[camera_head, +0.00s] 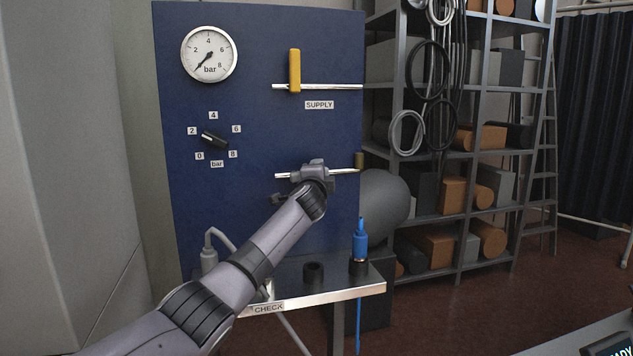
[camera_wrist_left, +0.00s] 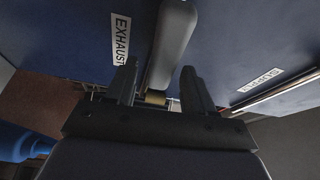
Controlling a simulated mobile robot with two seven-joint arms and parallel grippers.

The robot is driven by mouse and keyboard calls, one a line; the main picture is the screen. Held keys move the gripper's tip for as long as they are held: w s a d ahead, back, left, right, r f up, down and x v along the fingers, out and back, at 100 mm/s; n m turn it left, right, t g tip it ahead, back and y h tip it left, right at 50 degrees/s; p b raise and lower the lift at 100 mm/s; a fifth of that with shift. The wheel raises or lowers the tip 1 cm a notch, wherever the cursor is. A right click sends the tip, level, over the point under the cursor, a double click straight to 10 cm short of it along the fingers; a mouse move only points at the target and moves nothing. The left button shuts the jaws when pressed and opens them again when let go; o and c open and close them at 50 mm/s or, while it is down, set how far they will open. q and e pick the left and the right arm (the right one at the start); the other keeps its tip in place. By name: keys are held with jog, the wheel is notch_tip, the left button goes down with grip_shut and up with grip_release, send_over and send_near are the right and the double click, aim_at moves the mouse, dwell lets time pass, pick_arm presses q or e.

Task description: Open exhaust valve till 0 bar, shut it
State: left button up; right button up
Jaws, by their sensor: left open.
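The exhaust valve's grey handle (camera_wrist_left: 172,45) lies between the fingers of my left gripper (camera_wrist_left: 159,70), with room around it, beside the EXHAUST label (camera_wrist_left: 120,38). The handle appears to run along its pipe. In the head view my left gripper (camera_head: 314,172) is at the lower pipe (camera_head: 344,172) and hides most of the valve. The jaws are open. The gauge (camera_head: 209,54) needle points lower left, at about 0 bar. My right gripper is not in view.
The yellow supply handle (camera_head: 295,70) stands upright, across its pipe. A black dial (camera_head: 214,139) sits below the gauge. The CHECK shelf (camera_head: 340,287) below holds a blue tool (camera_head: 360,243) and a dark ring (camera_head: 313,271). Loaded racks (camera_head: 480,85) stand at right.

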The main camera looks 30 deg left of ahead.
pick_arm(q)
jog(key=v, duration=0.6)
jog(key=shift+s+d, duration=0.2)
jog(key=shift+s, duration=0.15)
dwell(0.5)
jog(key=s+d+f+n+g+h, duration=0.15)
jog(key=s+d+f, duration=0.3)
jog(key=f, duration=0.45)
jog(key=s+d+f+n+g+h, duration=0.15)
jog(key=s+d+f, duration=0.3)
jog(key=f, duration=0.45)
jog(key=s+d+f+g+h, duration=0.2)
jog(key=s+d+f, duration=0.3)
jog(key=f, duration=0.4)
jog(key=s+d+f+n+g+h, duration=0.1)
jog(key=s+d+f+n+g, duration=0.15)
jog(key=s, duration=0.85)
jog(key=s+d+f+n+g+h, duration=0.2)
jog(key=s+f+g, duration=0.15)
jog(key=s, duration=0.75)
jog(key=s+d+f+n+g+h, duration=0.15)
jog(key=s+f, duration=0.25)
jog(key=s, duration=0.6)
jog(key=w+d+f+t+h, duration=0.1)
jog(key=w+d+f+t, duration=0.2)
jog(key=w+f+t, duration=0.3)
notch_tip(320, 180, down, 3)
jog(key=shift+d+r, duration=0.1)
jog(key=shift+d, duration=0.15)
